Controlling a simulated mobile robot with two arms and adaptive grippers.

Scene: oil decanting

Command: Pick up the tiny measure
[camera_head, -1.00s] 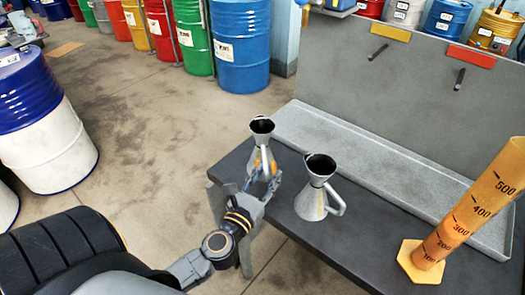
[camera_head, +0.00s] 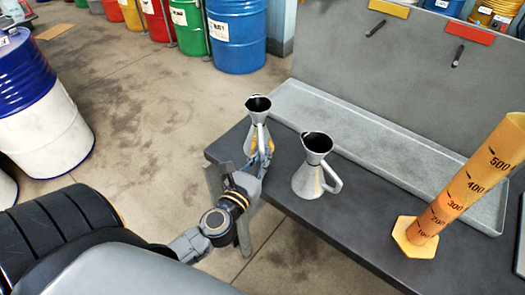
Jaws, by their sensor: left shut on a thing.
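The tiny measure (camera_head: 255,122), a small grey metal can with a funnel-shaped mouth, is at the left end of the dark workbench. My left gripper (camera_head: 261,148) is shut on it from the near side, at its handle. The measure is upright; its base is partly hidden by the gripper, so I cannot tell whether it touches the bench. A larger similar metal measure (camera_head: 307,182) stands upright to its right, handle facing right, apart from the gripper. My right gripper is not in view.
An orange graduated cylinder (camera_head: 462,190) stands on the dark workbench (camera_head: 365,225) at the right. A grey tray (camera_head: 385,150) lies along the back. Blue-and-white drums (camera_head: 40,105) stand on the floor at left, with a row of coloured barrels (camera_head: 235,35) behind.

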